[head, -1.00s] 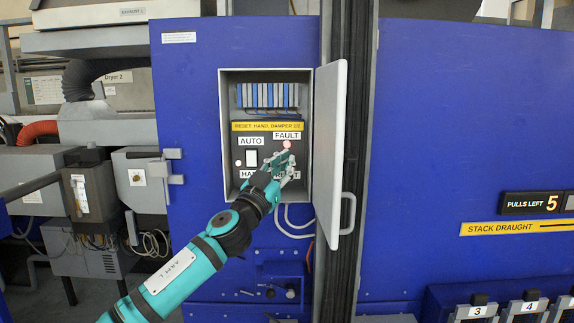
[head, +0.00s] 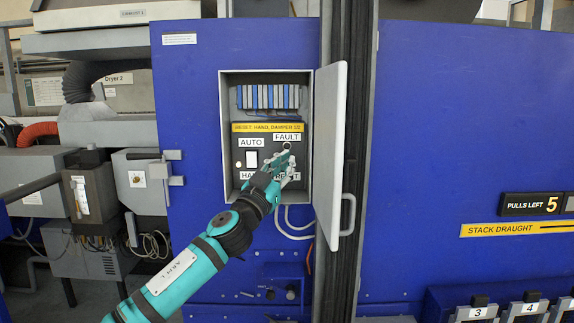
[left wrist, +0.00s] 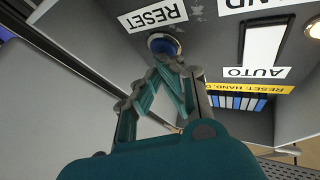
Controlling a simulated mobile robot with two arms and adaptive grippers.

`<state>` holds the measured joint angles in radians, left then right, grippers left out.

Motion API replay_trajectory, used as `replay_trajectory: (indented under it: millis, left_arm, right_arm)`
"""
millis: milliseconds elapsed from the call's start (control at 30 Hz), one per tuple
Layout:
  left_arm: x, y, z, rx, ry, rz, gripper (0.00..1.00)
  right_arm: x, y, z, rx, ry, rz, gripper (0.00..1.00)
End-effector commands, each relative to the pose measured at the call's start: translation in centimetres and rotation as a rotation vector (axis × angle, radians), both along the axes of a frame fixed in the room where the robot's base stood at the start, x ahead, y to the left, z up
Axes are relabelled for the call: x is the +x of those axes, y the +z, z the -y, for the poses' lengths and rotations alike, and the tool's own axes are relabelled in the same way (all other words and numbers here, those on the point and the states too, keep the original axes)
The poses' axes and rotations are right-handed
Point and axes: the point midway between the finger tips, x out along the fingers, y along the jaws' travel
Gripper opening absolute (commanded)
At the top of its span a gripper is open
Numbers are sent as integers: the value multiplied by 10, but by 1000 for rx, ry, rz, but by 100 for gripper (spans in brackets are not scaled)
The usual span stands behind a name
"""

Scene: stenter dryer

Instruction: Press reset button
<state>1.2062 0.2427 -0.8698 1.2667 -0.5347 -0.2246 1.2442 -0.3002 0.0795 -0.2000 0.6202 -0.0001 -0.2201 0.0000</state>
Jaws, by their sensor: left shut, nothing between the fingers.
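The blue round reset button (left wrist: 163,44) shows in the left wrist view beside the RESET label (left wrist: 153,16), which appears upside down there. My left gripper (left wrist: 172,66) is shut and empty, with its fingertips right at the button. They overlap its edge, and I cannot tell whether they touch it. In the head view my left gripper (head: 284,159) reaches into the open control box (head: 226,120) and hides the button and part of the RESET label (head: 288,176). The FAULT lamp (head: 287,146) looks unlit. My right gripper is not in view.
The box door (head: 329,150) stands open to the right, close to my gripper. A white switch (head: 251,158) and a small pale lamp (head: 238,164) sit left of it. Blue-and-grey modules (head: 268,96) line the upper box. A blue panel (head: 440,130) extends at right.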

Motion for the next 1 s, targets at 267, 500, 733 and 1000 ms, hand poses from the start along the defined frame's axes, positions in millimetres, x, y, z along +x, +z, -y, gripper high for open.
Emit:
replay_trajectory:
  millis: [267, 500, 733, 1000]
  left_arm:
    - [-14, 0, 0, -1, 0, -3, 0]
    - [-15, -2, 0, 0, 0, -1, 0]
    - [-21, 0, 0, 0, -1, -1, 0]
    - [-48, 0, 0, -1, -2, -1, 0]
  right_arm:
    - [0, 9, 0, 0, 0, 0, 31]
    - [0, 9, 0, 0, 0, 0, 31]
    - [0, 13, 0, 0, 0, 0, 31]
    - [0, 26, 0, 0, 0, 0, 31]
